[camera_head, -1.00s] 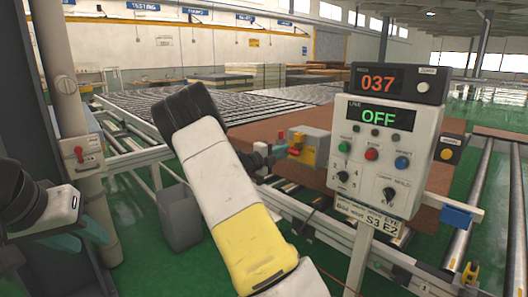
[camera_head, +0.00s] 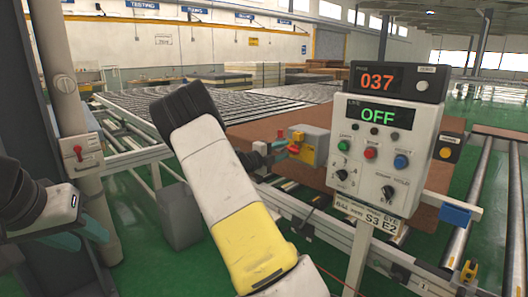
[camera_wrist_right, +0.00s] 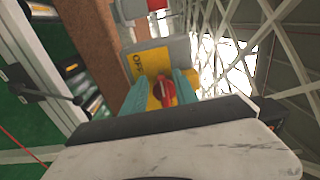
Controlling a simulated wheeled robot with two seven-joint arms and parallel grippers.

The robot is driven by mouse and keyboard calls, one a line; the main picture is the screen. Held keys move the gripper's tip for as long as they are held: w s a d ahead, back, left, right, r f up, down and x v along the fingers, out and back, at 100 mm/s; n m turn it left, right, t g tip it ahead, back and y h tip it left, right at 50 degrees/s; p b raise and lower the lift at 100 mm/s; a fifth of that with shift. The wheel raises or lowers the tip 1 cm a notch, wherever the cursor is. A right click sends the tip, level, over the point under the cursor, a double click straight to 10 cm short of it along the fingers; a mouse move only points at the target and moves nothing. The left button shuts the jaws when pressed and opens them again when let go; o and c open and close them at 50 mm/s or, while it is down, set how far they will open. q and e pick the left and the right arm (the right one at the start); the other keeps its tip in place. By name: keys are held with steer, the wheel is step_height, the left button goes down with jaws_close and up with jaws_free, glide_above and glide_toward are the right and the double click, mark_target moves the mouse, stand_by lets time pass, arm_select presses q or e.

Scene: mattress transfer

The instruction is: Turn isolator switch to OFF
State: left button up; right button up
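The isolator switch (camera_head: 308,146) is a grey box with a yellow plate and a red handle, beyond my right forearm in the head view. In the right wrist view its red handle (camera_wrist_right: 166,91) stands between the two teal fingers of my right gripper (camera_wrist_right: 162,90). Those fingers are apart, one on each side of the handle; I cannot tell whether either touches it. The letters "OFF" show on the yellow plate (camera_wrist_right: 151,61) beside the left finger. My right gripper also shows in the head view (camera_head: 278,152). My left gripper (camera_head: 80,236) is open and empty at the lower left.
A control panel (camera_head: 400,150) right of the switch shows "037" and a green "OFF". A brown board (camera_head: 340,180) lies behind the switch on the conveyor. A pole with a small red-lever box (camera_head: 80,155) stands at left. A grey bin (camera_head: 178,217) is on the green floor.

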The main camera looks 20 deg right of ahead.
steer(key=v, duration=0.7)
steer(key=shift+a, duration=0.2)
steer(key=shift+s, duration=0.15)
steer(key=s+f+m+g+y, duration=0.25)
steer(key=s+m+y, duration=0.25)
steer(key=s+m, duration=0.45)
steer(key=s+f+m+g+y, duration=0.1)
steer(key=s+m+g+y, duration=0.25)
steer(key=s+m, duration=0.6)
steer(key=s+a+r+m+t+y, duration=0.2)
steer(key=s+a+r+m+y, duration=0.2)
steer(key=s+a+m, duration=0.3)
steer(key=s+a+r+m+t+y, duration=0.3)
steer(key=s+a+r+m+y, duration=0.2)
steer(key=s+a+m, duration=0.3)
steer(key=a+m+y, duration=0.1)
steer(key=a+m, duration=0.2)
steer(key=m, duration=0.3)
steer(key=shift+s, duration=0.2)
